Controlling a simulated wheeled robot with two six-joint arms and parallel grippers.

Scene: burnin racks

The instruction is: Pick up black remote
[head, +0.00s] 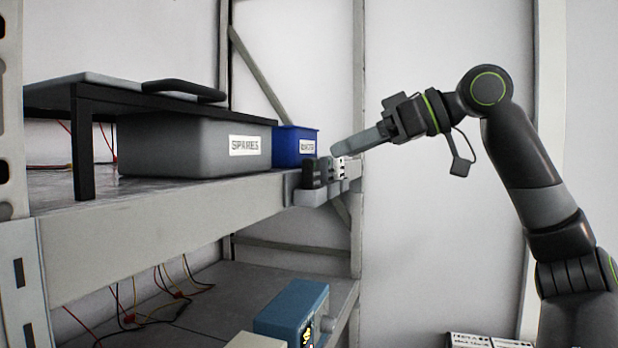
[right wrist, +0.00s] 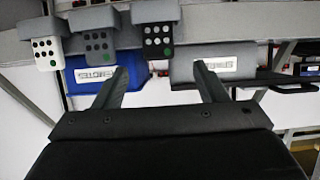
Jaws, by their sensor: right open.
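The black remote (right wrist: 158,41), with pale buttons and one green button, sits in a grey holder on the shelf's front edge. It also shows in the head view (head: 309,174) as the leftmost remote. In the right wrist view, a dark grey remote (right wrist: 97,46) and a white remote (right wrist: 45,53) stand left of it. My right gripper (right wrist: 160,68) is open and empty; the black remote appears between and beyond its fingertips, apart from them. In the head view the right gripper (head: 338,149) is just right of and above the holders. My left gripper is out of view.
A grey bin (head: 190,150) labelled SPARES and a blue bin (head: 292,147) stand on the shelf (head: 150,232) behind the remotes. A black riser (head: 84,150) stands over the grey bin. A blue device (head: 290,308) sits on the lower shelf. Space right of the rack is free.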

